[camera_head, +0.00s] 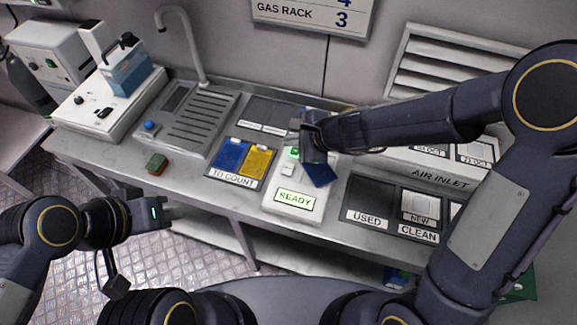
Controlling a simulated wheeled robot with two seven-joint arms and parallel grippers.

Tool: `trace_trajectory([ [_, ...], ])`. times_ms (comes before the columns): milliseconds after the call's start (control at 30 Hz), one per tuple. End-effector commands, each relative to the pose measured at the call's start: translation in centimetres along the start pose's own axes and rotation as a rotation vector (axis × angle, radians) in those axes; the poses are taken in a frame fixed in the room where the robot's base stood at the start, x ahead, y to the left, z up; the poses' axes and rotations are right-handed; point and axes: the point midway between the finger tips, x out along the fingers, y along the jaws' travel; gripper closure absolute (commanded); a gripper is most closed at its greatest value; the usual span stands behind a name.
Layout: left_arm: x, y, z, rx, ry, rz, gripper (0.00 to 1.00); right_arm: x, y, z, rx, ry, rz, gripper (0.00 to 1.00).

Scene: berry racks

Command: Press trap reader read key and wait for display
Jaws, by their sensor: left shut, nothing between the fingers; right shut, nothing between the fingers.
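The trap reader (283,205) is a white device on the bench, with a display (294,197) that reads READY in green. A small pale key (288,169) and a green lit spot show on its upper part. My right gripper (312,165) is shut over the back part of the reader, beside the key. It hides part of the reader, and I cannot tell whether it touches it. A dark blue card (320,175) shows at the reader's right side below this gripper. My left gripper (168,207) is shut and empty, in front of the bench at the left.
A TO COUNT tray (236,176) holds a blue and a yellow card left of the reader. USED (370,196) and CLEAN (419,233) trays lie to the right.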

Motion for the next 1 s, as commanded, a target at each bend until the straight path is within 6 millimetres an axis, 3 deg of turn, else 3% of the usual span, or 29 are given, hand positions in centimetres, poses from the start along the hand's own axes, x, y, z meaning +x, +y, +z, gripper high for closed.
trace_trajectory([
  [267, 1.5, -0.7, 0.7, 0.000, 0.000, 0.000, 1.00, 1.3, 0.9, -0.9, -0.001, 0.000, 0.000, 1.00],
  [700, 6.4, -2.9, 3.2, 0.000, 0.000, 0.000, 1.00, 5.5, 4.0, -4.0, -0.002, -0.001, 0.000, 1.00],
  [1000, 7.2, -3.3, 3.6, 0.000, 0.000, 0.000, 1.00, 6.1, 4.5, -4.5, -0.001, -0.001, 0.000, 1.00],
])
